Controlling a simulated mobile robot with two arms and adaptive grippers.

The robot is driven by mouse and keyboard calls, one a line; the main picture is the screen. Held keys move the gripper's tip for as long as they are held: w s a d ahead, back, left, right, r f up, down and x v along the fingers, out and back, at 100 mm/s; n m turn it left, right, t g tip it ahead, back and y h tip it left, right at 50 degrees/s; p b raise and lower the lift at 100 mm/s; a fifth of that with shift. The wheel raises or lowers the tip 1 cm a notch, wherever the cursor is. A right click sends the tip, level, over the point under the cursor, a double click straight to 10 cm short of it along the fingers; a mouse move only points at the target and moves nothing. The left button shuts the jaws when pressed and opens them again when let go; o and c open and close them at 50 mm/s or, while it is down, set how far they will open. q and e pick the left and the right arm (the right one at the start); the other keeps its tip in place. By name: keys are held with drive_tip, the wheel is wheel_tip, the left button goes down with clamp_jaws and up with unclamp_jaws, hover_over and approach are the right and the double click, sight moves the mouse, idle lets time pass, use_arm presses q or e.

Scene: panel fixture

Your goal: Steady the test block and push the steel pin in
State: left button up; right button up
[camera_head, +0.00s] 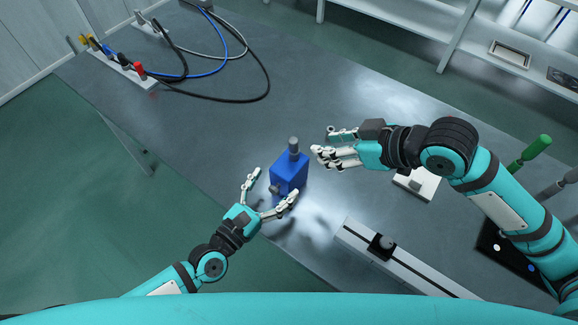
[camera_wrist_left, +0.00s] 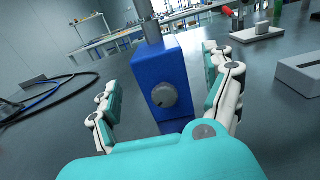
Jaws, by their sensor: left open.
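The blue test block (camera_head: 289,171) stands upright on the grey table. A grey steel pin (camera_head: 294,147) sticks up from its top. In the left wrist view the block (camera_wrist_left: 157,70) shows a round grey knob (camera_wrist_left: 164,96) on its near face, and the lower part of the pin (camera_wrist_left: 149,30) shows above it. My left gripper (camera_head: 273,184) is open, with its fingers spread on either side of the block and a visible gap in the wrist view. My right gripper (camera_head: 325,144) is to the right of the block and pin, with its fingers apart and nothing seen between them.
A rail with a black slider (camera_head: 382,246) lies at the front right. A panel with cables (camera_head: 125,68) is at the back left. A green-handled tool (camera_head: 537,148) stands at the right. The table left of the block is clear.

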use_arm(q)
drive_tip(key=x, duration=0.6)
drive_tip(key=shift+w+d, duration=0.15)
drive_tip(key=shift+w, duration=0.1)
clamp_jaws()
use_arm(e)
drive_tip(key=shift+o, duration=0.3)
wheel_tip(320, 180, up, 4)
drive_tip(key=r+n+g+h, duration=0.1)
drive_tip(key=n+g+h, duration=0.5)
drive_tip(key=n+h, duration=0.25)
hover_over(295, 140)
drive_tip(key=shift+s+a+f+n+y, duration=0.1)
drive_tip(key=shift+a+f+n+y, duration=0.15)
drive_tip(key=shift+y, duration=0.1)
drive_tip(key=shift+d+r, duration=0.15)
drive_tip(key=shift+r, duration=0.05)
drive_tip(key=shift+f, duration=4.85)
